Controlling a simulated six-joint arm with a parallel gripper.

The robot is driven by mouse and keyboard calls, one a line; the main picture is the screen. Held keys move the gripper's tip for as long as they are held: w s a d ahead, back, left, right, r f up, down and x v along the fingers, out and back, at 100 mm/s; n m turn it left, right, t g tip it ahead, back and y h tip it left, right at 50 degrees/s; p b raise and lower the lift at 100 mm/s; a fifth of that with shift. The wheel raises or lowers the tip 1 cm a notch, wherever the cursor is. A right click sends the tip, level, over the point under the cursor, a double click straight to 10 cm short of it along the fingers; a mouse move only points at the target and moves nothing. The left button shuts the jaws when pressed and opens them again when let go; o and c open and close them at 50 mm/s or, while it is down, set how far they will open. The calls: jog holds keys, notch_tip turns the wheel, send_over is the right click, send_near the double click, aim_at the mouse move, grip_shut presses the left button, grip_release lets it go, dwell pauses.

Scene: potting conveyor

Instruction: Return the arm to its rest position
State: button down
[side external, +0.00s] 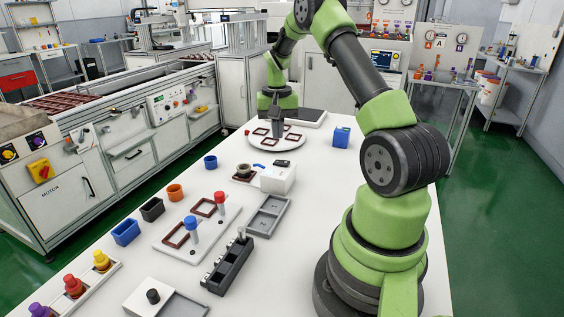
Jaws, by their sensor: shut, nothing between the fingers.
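My gripper (276,130) points down over the round white plate (256,142) at the far part of the white table. Its fingers are shut and hold nothing. Several dark red square frames (292,137) lie on the plate around the fingers. I cannot tell whether the fingertips touch the plate. My green and black arm reaches from its base at the front right, up and over, to the gripper.
A blue box (341,137) stands right of the plate. A white box (278,178), a grey tray (267,217), a black block (228,265) and a white board (181,245) with red- and blue-topped pegs occupy the table's middle. The conveyor machine (160,105) stands left, across a green floor.

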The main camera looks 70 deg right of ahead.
dwell(0.3)
jog(key=a+r+n+t, duration=0.4)
jog(key=a+r, duration=1.2)
jog(key=a, duration=0.1)
jog(key=s+a+r+n+t+y, duration=0.2)
jog(key=s+a+n+t, duration=0.1)
jog(key=s+a, duration=0.9)
jog(key=shift+s+a+n, duration=0.4)
jog(key=shift+s+n, duration=0.05)
jog(key=shift+n, duration=0.05)
